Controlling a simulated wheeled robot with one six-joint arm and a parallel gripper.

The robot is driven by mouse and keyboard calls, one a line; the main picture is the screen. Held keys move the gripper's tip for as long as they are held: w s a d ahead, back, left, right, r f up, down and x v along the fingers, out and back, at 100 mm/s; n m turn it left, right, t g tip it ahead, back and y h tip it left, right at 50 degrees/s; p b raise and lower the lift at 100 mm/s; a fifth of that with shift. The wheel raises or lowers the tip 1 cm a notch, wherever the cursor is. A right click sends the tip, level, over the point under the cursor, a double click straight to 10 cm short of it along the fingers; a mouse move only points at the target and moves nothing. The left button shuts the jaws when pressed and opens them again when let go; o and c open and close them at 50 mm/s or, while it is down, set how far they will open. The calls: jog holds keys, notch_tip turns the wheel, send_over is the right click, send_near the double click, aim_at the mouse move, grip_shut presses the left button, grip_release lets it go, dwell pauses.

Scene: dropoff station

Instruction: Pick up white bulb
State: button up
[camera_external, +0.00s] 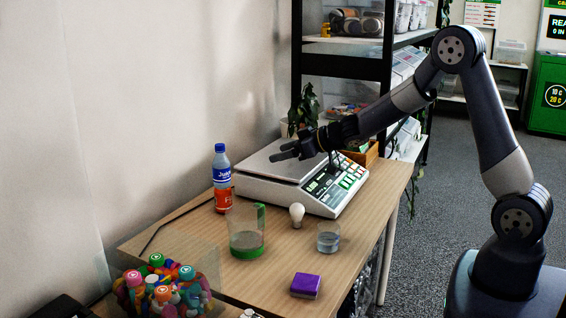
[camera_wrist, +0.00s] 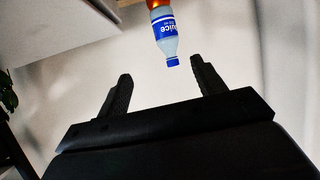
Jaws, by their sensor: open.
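The white bulb (camera_external: 297,214) stands upright on the wooden table in the external view, just in front of the scale. My gripper (camera_external: 284,151) is above the scale, higher than the bulb and behind it. In the wrist view my gripper (camera_wrist: 160,85) shows two dark fingers spread apart with nothing between them. The bulb does not show in the wrist view.
A juice bottle (camera_external: 222,178) stands left of the scale (camera_external: 257,187); it also shows in the wrist view (camera_wrist: 164,35). A green-based jug (camera_external: 246,238) and a glass (camera_external: 328,238) flank the bulb. A purple block (camera_external: 305,285) lies nearer the front.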

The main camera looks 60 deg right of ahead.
jog(key=n+y+b, duration=0.1)
jog(key=b, duration=0.6)
send_near(304, 208)
jog(key=w+d, duration=0.1)
jog(key=w, duration=0.1)
jog(key=shift+y, duration=0.3)
jog(key=x, duration=0.2)
jog(key=b+x, duration=0.1)
jog(key=x, duration=0.2)
jog(key=shift+a+f, duration=0.3)
jog(key=x, duration=0.2)
jog(key=b+x, duration=0.1)
jog(key=shift+w+a+f, duration=0.25)
jog(key=shift+a, duration=0.05)
jog(key=shift+w+a+f, duration=0.1)
jog(key=shift+w+f, duration=0.05)
jog(key=shift+w, duration=0.4)
jog(key=shift+c, duration=0.3)
jog(key=c, duration=0.8)
